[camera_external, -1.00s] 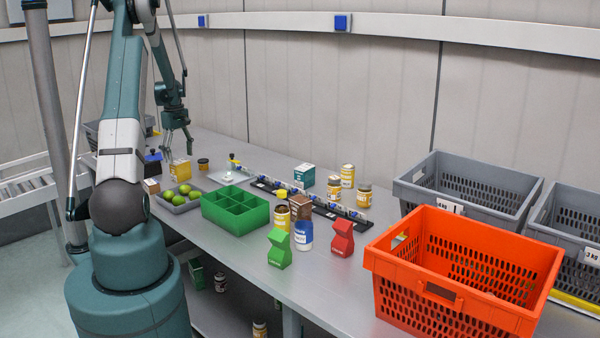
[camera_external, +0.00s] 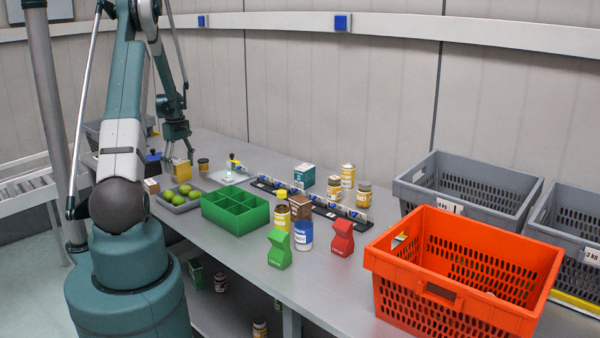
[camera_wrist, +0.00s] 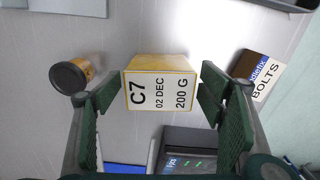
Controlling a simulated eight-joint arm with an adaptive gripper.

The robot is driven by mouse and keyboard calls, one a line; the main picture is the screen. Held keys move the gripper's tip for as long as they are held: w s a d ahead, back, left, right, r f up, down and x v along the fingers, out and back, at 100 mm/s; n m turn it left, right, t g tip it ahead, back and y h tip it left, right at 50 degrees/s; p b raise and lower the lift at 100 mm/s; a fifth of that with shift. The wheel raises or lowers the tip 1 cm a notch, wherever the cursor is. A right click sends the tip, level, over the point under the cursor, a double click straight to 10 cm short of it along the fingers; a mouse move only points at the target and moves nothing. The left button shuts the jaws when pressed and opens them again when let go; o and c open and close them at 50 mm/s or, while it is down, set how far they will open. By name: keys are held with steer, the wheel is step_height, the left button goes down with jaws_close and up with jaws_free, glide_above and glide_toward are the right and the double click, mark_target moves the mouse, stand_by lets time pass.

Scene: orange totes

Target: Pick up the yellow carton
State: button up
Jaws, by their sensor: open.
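The yellow carton (camera_external: 181,171) stands on the grey bench behind the tray of green fruit. In the wrist view the carton (camera_wrist: 160,88) shows its white label reading "C7 02 DEC 200 G". My gripper (camera_external: 179,155) is at the carton from above, fingers pointing down. In the wrist view the open gripper (camera_wrist: 157,103) has one green pad on each side of the carton. A gap shows on the left; the right pad is very close to the carton, and contact there is unclear.
A small dark-lidded jar (camera_wrist: 72,76) stands left of the carton in the wrist view, and a bolts box (camera_wrist: 256,74) lies to the right. A fruit tray (camera_external: 178,208), green divided bin (camera_external: 235,224) and orange tote (camera_external: 445,300) stand along the bench.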

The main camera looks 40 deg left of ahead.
steer(key=shift+c, duration=0.5)
steer(key=c, duration=1)
steer(key=shift+r, duration=0.1)
steer(key=shift+r, duration=4.95)
